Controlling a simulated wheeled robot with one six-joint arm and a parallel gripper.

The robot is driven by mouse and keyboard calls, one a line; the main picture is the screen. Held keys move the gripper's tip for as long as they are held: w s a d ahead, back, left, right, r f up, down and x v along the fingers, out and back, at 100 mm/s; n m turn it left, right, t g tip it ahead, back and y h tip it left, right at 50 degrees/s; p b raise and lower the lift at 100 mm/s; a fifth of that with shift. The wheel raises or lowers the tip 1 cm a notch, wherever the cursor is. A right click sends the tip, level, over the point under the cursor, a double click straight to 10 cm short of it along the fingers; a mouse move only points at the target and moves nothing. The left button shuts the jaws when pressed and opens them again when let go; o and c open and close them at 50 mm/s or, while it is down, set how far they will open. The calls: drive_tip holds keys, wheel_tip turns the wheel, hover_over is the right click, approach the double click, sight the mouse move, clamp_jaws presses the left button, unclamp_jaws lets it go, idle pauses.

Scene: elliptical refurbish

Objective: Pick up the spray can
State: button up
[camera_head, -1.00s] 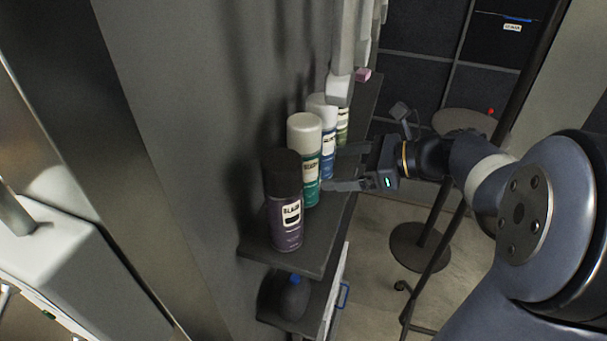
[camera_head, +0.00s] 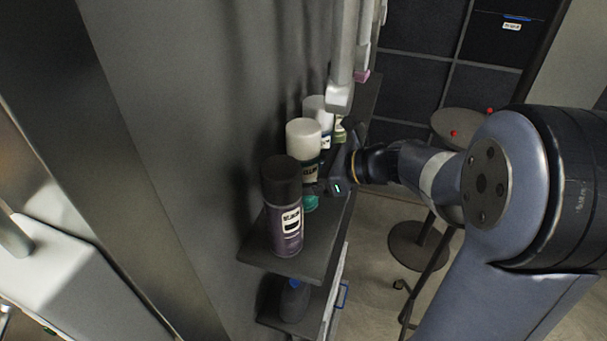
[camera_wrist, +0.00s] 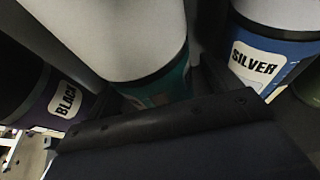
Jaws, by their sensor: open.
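Several spray cans stand upright in a row on a narrow dark shelf (camera_head: 325,225). Nearest is a purple can with a black cap (camera_head: 283,205), labelled BLACK in the wrist view (camera_wrist: 66,103). Behind it stands a teal can with a white cap (camera_head: 303,138); it fills the middle of the wrist view (camera_wrist: 155,88). Further back is a blue can with a white cap (camera_head: 318,104), labelled SILVER in the wrist view (camera_wrist: 262,62). My gripper (camera_head: 325,172) is open at the teal can, its fingers apparently on either side of it. Its fingertips are mostly hidden, and contact is unclear.
A grey wall runs close along the shelf's left side. A pale hanging object (camera_head: 340,60) comes down above the farther cans. A dark bottle with a blue top (camera_head: 292,298) is on the lower shelf. A round stool (camera_head: 462,124) stands at right; floor beside the shelf is open.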

sight(315, 128)
drive_tip(key=c, duration=1.2)
drive_tip(key=shift+r, duration=0.15)
wheel_tip(315, 128, up, 10)
drive_tip(key=shift+f, duration=0.1)
